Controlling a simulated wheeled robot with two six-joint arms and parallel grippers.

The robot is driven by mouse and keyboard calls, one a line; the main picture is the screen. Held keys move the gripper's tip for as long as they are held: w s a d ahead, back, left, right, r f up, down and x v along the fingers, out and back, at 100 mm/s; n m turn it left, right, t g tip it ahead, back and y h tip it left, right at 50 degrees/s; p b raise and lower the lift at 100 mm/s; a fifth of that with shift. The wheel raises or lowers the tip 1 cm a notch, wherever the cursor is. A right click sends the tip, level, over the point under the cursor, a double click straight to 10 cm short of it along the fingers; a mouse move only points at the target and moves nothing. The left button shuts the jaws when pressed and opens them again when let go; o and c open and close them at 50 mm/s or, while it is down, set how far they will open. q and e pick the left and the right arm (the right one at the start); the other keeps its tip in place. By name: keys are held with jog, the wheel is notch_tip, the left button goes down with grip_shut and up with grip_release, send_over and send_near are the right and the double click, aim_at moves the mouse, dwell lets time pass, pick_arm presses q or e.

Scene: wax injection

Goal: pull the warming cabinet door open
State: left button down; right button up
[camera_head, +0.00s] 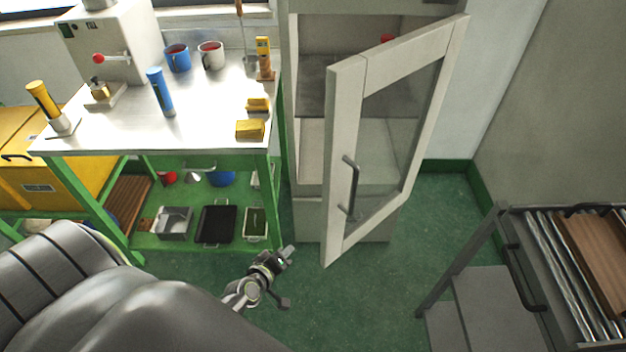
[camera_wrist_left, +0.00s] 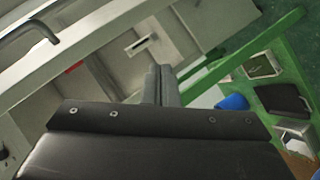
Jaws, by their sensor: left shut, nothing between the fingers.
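The warming cabinet (camera_head: 308,150) is pale grey with shelves inside. Its glazed door (camera_head: 342,115) is hinged on the right and stands partly open, swung out into the room. A dark bar handle (camera_head: 350,187) is on the door's free edge side. My left gripper (camera_head: 287,254) is shut and empty, left of the door's lower free corner and apart from the handle. In the left wrist view the shut fingers (camera_wrist_left: 160,86) point toward the cabinet, and the door frame (camera_wrist_left: 95,48) with its handle (camera_wrist_left: 30,28) crosses the upper left. My right gripper is not in view.
A green-legged bench (camera_head: 205,110) with mugs and tools stands left of the cabinet, with trays on its lower shelf. A dark rack (camera_head: 525,285) holding boards is at the lower right. Green floor (camera_head: 370,300) is clear before the door.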

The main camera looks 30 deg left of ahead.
pick_arm(q)
jog(key=w+r+n+t+b, duration=0.1)
jog(key=w+r+n+t, duration=0.2)
jog(key=r, duration=0.5)
jog(key=w+r+n+t+b, duration=0.1)
jog(key=w+r+n+t, duration=0.15)
jog(key=r, duration=0.65)
jog(key=w, duration=1)
jog(key=shift+d+p, duration=0.3)
jog(key=shift+p, duration=0.1)
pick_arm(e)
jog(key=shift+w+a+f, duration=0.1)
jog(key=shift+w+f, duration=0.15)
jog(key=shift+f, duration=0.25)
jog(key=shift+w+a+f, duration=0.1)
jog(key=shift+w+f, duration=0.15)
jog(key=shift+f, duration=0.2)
pick_arm(q)
jog(key=shift+s+d+f+n, duration=0.1)
jog(key=shift+n, duration=0.15)
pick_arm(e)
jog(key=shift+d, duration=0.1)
